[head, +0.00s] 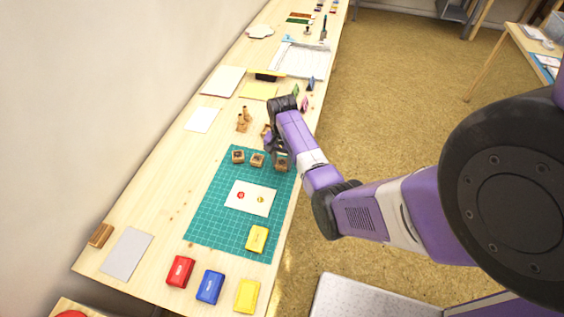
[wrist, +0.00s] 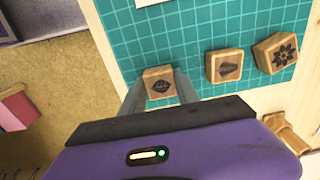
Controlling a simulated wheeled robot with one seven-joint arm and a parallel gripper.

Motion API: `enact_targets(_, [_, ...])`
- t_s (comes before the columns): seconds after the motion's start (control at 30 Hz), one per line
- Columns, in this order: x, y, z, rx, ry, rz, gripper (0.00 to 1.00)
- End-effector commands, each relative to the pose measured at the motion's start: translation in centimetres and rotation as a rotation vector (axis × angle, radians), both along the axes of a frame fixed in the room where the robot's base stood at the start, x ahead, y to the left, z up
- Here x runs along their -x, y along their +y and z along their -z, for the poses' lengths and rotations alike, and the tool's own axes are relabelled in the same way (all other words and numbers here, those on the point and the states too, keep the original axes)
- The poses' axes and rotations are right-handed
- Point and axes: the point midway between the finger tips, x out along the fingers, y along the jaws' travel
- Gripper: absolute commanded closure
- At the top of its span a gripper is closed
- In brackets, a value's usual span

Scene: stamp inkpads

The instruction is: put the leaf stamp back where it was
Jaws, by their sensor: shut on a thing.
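The leaf stamp (wrist: 158,82) is a small wooden block with a dark leaf-like mark on its upward face. In the wrist view it sits between the two fingers of my gripper (wrist: 160,97), which is shut on it. In the head view the leaf stamp (head: 281,163) is at the right end of a row of stamps, by the far right edge of the green mat (head: 205,215), with my gripper (head: 279,153) at it. I cannot tell whether it touches the mat.
Two other wooden stamps, one with a tulip-like mark (wrist: 224,65) and one with a flower (wrist: 277,52), stand beside it. A white card (head: 240,205) with red and yellow prints and a yellow pad (head: 257,238) lie on the mat. Red (head: 180,272) and blue (head: 210,287) pads are nearer.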

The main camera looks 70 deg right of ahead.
Motion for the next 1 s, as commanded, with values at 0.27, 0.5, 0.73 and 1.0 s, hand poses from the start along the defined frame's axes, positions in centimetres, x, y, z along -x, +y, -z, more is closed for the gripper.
enact_targets(0.27, [0.0, 0.0, 0.1, 0.0, 0.0, 0.0, 0.41])
enact_targets(0.5, [0.0, 0.0, -0.4, 0.001, 0.0, 0.0, 0.41])
enact_targets(0.73, [-0.1, -0.1, -3.5, 0.003, -0.003, 0.0, 0.41])
enact_targets(1.0, [-0.1, -0.1, -9.0, 0.004, -0.003, 0.0, 0.41])
